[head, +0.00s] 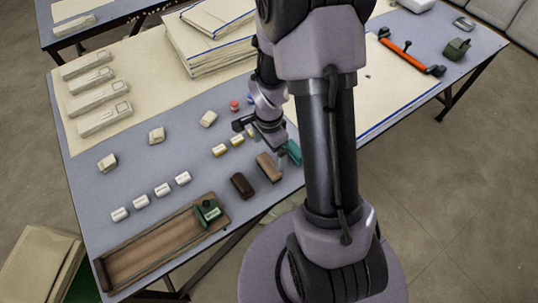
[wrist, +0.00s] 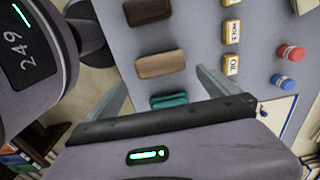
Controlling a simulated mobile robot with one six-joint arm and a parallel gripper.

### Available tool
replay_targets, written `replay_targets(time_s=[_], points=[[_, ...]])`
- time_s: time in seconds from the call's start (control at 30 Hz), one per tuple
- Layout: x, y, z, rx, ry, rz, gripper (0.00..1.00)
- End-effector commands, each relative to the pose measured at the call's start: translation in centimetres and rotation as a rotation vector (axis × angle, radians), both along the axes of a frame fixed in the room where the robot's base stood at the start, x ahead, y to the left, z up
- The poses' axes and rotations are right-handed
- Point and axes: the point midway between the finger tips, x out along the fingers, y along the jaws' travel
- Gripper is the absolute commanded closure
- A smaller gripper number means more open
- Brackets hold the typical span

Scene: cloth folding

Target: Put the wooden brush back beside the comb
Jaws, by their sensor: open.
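A brown wooden block-shaped piece (head: 268,166), likely the wooden brush, lies on the blue-grey table near its front edge. It also shows in the wrist view (wrist: 160,64). A teal piece (head: 294,152), perhaps the comb, lies just to its right, partly hidden by my arm; in the wrist view the teal piece (wrist: 169,99) sits below the brown one, apart from it. A darker brown block (head: 242,185) lies on the other side. My gripper (wrist: 161,76) is open and empty, its fingers to either side of the brown and teal pieces. Finger height above the table is unclear.
A wooden tray (head: 150,250) with a green item (head: 208,211) lies front left. Small white blocks (head: 151,190), yellow labelled blocks (head: 228,145) and red and blue caps stand nearby. Stacked cloth panels (head: 208,45) lie behind. An orange-handled tool (head: 405,52) is far right.

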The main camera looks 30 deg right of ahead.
Motion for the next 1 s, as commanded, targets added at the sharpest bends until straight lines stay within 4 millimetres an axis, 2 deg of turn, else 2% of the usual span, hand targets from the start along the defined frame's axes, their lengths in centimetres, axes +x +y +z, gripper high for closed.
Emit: replay_targets(time_s=[0.03,0.17,0.27,0.37,0.4,0.43,0.5,0.6,0.7,0.8,1.0], points=[[0.0,0.0,1.4,-0.001,-0.002,0.001,0.00],[0.0,0.0,2.8,-0.001,-0.001,0.004,0.00],[0.3,0.7,5.4,-0.006,-0.035,0.063,0.00],[0.3,3.1,11.8,-0.021,-0.129,0.247,0.00],[-0.3,4.5,14.9,-0.032,-0.178,0.347,0.00],[-1.0,5.6,17.1,-0.039,-0.216,0.425,0.00],[-3.1,8.3,21.5,-0.057,-0.303,0.609,0.00],[-6.7,11.4,25.9,-0.092,-0.420,0.852,0.00],[-9.7,13.5,28.0,-0.122,-0.504,1.024,0.00],[-11.2,14.4,28.9,-0.140,-0.547,1.112,0.00],[-11.4,14.5,29.0,-0.144,-0.554,1.132,0.00]])
